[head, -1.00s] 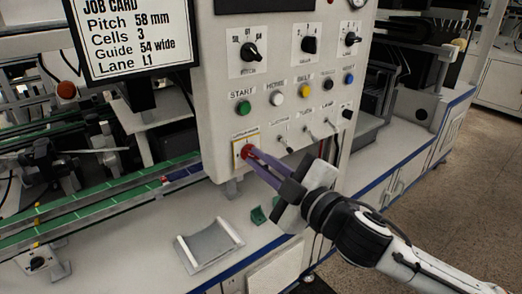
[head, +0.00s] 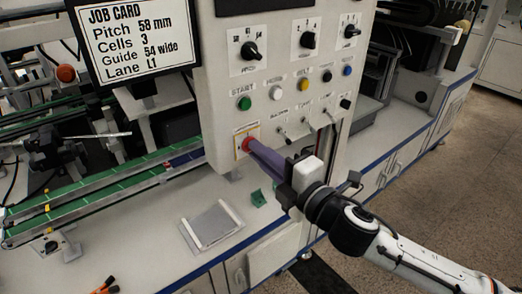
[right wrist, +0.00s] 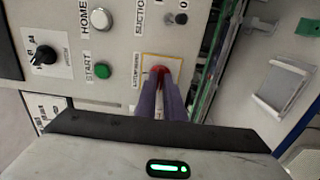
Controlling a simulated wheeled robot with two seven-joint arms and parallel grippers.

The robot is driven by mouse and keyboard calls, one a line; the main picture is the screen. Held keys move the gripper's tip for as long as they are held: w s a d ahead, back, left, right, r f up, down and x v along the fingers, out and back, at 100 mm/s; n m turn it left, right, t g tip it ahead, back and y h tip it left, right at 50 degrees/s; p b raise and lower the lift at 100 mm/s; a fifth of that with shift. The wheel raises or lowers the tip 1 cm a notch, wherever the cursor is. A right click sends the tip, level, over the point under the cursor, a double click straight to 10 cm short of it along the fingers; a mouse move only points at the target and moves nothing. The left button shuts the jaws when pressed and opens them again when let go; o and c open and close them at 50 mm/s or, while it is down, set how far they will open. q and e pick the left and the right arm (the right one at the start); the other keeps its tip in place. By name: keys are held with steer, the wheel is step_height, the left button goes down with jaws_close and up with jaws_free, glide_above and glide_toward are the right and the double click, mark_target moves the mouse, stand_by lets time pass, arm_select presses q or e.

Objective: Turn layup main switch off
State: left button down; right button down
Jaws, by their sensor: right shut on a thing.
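The layup main switch (head: 246,145) is a red knob on a yellow-bordered plate at the lower left of the grey control panel. It also shows in the right wrist view (right wrist: 160,70), between the tips of two purple fingers. My right gripper (head: 251,147) is shut on the red knob. In the head view the gripper looks rolled, so one finger largely covers the other. The knob's pointer and markings are mostly hidden by the fingers. My left gripper is not in view.
Above the switch are a green START button (head: 244,103), other coloured buttons, toggles and black rotary knobs. A job card screen (head: 135,40) hangs at upper left. A grey tray (head: 211,226) and a green block (head: 258,198) lie on the bench below.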

stand_by(0.4)
steer(key=c, duration=1.9)
jaws_free()
steer(key=shift+o, duration=0.2)
steer(key=shift+s, duration=0.1)
steer(key=b+v, duration=0.1)
steer(key=v, duration=0.9)
steer(key=shift+b, duration=0.35)
